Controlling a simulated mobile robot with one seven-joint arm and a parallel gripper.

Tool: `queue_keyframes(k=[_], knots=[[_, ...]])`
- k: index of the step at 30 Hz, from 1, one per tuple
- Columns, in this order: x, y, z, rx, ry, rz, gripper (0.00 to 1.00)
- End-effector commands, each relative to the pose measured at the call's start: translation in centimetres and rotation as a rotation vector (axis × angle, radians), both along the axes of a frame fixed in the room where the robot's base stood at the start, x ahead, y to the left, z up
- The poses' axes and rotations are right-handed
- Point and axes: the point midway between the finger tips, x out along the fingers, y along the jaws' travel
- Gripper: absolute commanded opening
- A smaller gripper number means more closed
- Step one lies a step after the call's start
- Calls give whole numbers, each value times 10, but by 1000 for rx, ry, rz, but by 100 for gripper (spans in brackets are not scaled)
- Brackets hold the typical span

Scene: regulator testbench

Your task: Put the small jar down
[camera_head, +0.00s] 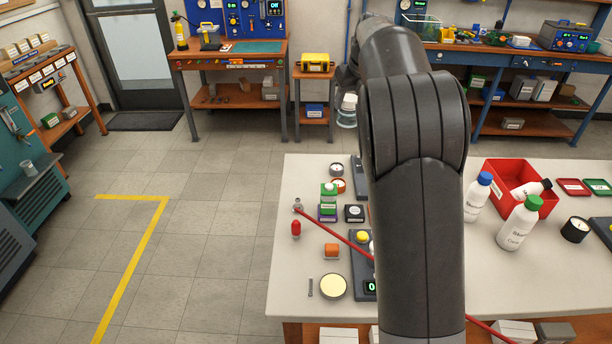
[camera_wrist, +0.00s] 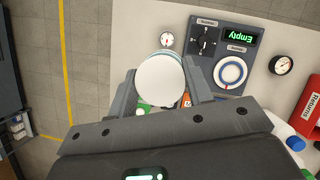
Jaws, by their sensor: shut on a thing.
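The small jar (camera_wrist: 160,84) shows its round white lid between the two fingers of my gripper (camera_wrist: 163,90) in the wrist view. My gripper is shut on it. In the head view the jar (camera_head: 347,110) has a white lid and a clear, bluish body, and hangs roughly upright beyond the far edge of the white table (camera_head: 308,172) in the picture. My gripper is mostly hidden behind my dark arm there. I see no contact between the jar and a surface.
A black panel (camera_wrist: 214,30) with an "Empty" display and blue-ringed dial lies near the jar in the wrist view. The table also holds a green-topped box (camera_head: 328,201), a cream disc (camera_head: 333,286), a red bin (camera_head: 505,177), and white bottles (camera_head: 520,222). Some bare tabletop shows right of my arm.

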Motion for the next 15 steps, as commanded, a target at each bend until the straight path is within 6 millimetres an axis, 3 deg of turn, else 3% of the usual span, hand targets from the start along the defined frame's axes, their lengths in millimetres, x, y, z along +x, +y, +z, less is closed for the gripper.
queue_keyframes(k=[1,15], knots=[[0,11,0,0,-1,13,9],[0,6,-98,0,2,7,8]])
